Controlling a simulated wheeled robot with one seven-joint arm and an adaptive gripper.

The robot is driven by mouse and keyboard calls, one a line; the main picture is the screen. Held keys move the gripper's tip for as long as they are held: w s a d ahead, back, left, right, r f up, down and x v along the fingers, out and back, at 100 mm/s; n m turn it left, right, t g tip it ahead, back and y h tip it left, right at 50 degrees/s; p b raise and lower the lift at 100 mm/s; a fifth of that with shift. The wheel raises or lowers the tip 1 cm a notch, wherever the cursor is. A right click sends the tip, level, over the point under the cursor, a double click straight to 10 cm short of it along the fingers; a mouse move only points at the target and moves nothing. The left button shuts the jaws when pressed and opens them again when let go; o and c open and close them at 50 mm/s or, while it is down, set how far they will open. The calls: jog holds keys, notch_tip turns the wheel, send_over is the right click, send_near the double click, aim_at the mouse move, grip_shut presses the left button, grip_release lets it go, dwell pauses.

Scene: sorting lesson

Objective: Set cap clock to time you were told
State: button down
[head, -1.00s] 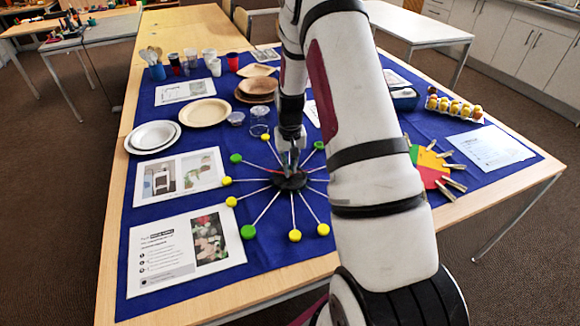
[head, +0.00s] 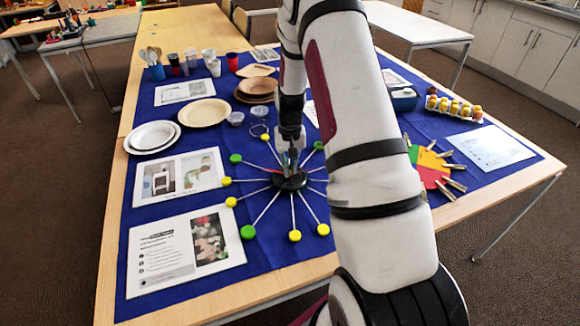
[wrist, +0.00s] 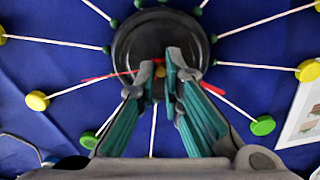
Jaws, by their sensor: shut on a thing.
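The cap clock lies on the blue cloth. It has a black round hub (wrist: 133,45), which also shows in the head view (head: 291,181), with thin pale spokes ending in yellow and green caps, such as a green cap (head: 248,232) and a yellow cap (head: 294,236). A thin red hand (wrist: 104,77) crosses the hub, with red showing on both sides of my fingers. My gripper (wrist: 168,86) points down over the hub, its fingertips shut on the red hand near the middle. A small gap shows between the fingers. They hide the hub's centre and the held part.
Printed sheets (head: 185,252) lie left of the clock. White plates (head: 152,136), a beige plate (head: 203,112) and cups (head: 214,66) stand behind. Coloured cards with clothes pegs (head: 431,166) and an egg-carton-like tray (head: 455,107) are at the right. My arm covers the cloth right of the clock.

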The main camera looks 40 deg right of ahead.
aim_at(290, 171)
dwell(0.8)
jog(key=c, duration=1.7)
grip_release()
notch_tip(290, 171, up, 12)
